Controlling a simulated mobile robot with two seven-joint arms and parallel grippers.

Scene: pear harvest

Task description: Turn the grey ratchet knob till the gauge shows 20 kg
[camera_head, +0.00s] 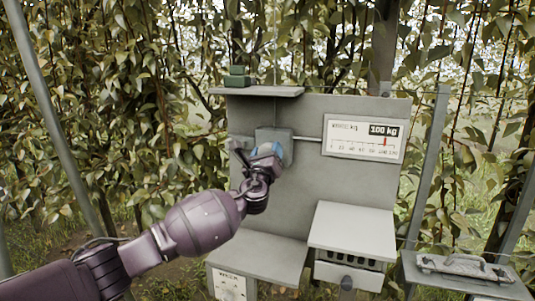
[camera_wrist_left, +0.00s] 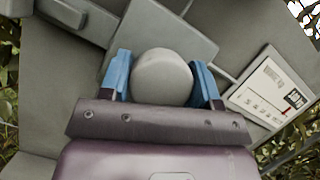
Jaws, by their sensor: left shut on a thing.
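The grey ratchet knob (camera_wrist_left: 163,78) shows round and pale in the left wrist view, between the two blue fingertips of my left gripper (camera_wrist_left: 162,82). The fingers are shut on it from both sides. In the head view my left gripper (camera_head: 268,153) is at the grey ratchet box (camera_head: 274,134) on the upright board, and hides the knob there. The gauge (camera_head: 363,138) is a white scale on the right of the board, with a red pointer near its right end and a dark label reading 100 kg. It also shows in the left wrist view (camera_wrist_left: 272,92). My right gripper is not in view.
A grey shelf with a green block (camera_head: 237,76) tops the board (camera_head: 350,180). A lower bench (camera_head: 258,258) and a raised box (camera_head: 354,230) stand below. A metal-handled item (camera_head: 464,266) lies on a side shelf at right. Wires and leafy trees are behind.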

